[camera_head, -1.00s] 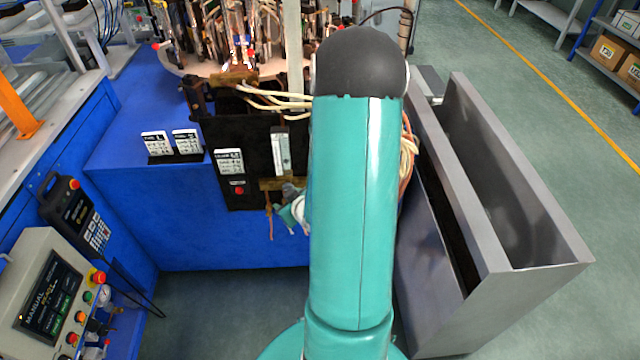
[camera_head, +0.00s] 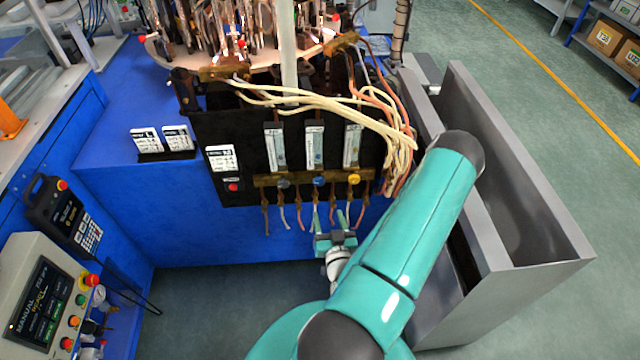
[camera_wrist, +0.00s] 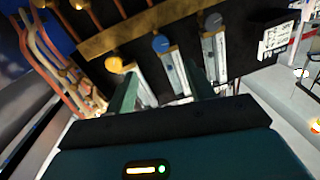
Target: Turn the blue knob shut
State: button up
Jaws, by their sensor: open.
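The blue knob (camera_head: 319,181) is the middle of three knobs on a brass bar across a black panel, below the middle flowmeter. It also shows in the wrist view (camera_wrist: 160,43). My gripper (camera_head: 329,214) is open and empty, a little below the knob and slightly to its right in the head view. In the wrist view, the two green fingers (camera_wrist: 162,72) are spread, with the blue knob beyond the gap between them. I see no contact with the knob. Its turn position is too small to tell.
A yellow knob (camera_head: 353,179) and a grey knob (camera_head: 284,183) flank it closely. Copper tubes hang below the bar, and cream hoses (camera_head: 340,112) loop at its upper right. A grey metal bin (camera_head: 540,250) stands right of my arm. A control box (camera_head: 45,300) is lower left.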

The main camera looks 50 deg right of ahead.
aim_at(320, 184)
jog(key=x, duration=1.3)
jog(key=shift+c, duration=0.2)
jog(key=c, duration=0.9)
